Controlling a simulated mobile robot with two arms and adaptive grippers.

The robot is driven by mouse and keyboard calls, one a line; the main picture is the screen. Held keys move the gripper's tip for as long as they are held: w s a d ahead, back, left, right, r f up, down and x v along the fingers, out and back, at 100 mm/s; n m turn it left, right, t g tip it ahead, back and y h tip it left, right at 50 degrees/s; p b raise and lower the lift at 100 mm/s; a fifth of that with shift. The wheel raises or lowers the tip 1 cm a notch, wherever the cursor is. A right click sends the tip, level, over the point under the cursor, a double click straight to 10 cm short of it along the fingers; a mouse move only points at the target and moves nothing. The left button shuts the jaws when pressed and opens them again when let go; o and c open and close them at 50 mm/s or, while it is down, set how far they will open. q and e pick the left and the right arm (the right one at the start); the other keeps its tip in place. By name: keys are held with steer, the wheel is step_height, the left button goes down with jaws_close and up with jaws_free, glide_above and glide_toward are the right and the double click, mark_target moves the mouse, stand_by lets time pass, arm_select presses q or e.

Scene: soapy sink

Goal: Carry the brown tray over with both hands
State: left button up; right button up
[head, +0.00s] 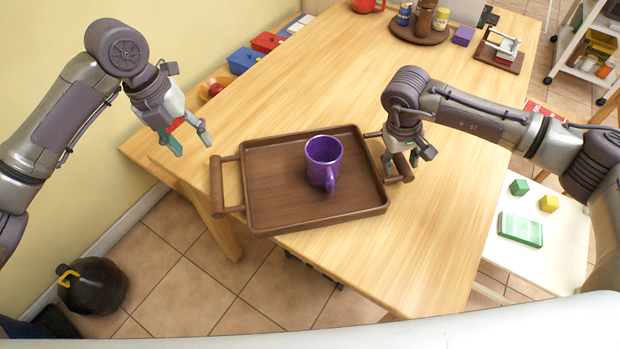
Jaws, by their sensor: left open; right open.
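The brown tray (278,208) lies on the near end of the wooden table, with a bar handle at its left and right sides. Its front left corner reaches the table's edge. A purple mug (323,163) stands upright on it, right of the middle. My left gripper (192,146) is open and empty, above and behind the tray's left handle (217,186), apart from it. My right gripper (402,164) is open at the tray's right handle (398,158), its fingers around or just above the bar; I cannot tell whether they touch it.
The wooden table (430,215) is clear right of the tray and behind it. At the far end stand a round tray with jars (418,32) and a purple box (463,36). A white side table (560,250) holds blocks. A black kettlebell-like object (95,285) is on the floor.

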step_height(320, 180, up, 12)
steer(key=a, duration=0.2)
steer(key=shift+s+a+f, duration=0.15)
arm_select(q)
steer(key=o, duration=0.8)
steer(key=shift+a, duration=0.15)
steer(key=shift+a+p, duration=0.85)
steer(key=shift+a, duration=1.55)
arm_select(e)
steer(key=shift+r, duration=0.8)
steer(key=o, duration=0.8)
